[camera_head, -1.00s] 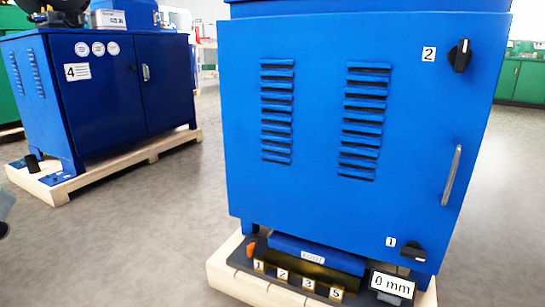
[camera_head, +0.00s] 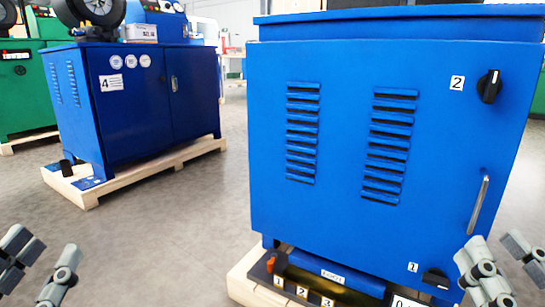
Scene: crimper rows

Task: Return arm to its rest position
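My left gripper (camera_head: 42,262) shows in the bottom left corner, over the grey floor. Its two grey fingers stand apart with nothing between them. My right gripper (camera_head: 503,260) shows in the bottom right corner, in front of the lower right of the big blue cabinet (camera_head: 350,225). Its fingers are also spread, and nothing is between them. The picture's lower edge cuts off both grippers, and my arms behind them are out of view.
The near cabinet has two dark knobs, an upper one (camera_head: 489,87) and a lower one (camera_head: 435,279), and a door handle (camera_head: 478,205). It stands on a wooden pallet (camera_head: 238,284). Another blue cabinet (camera_head: 140,105) stands behind at left. Open floor (camera_head: 170,230) lies between.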

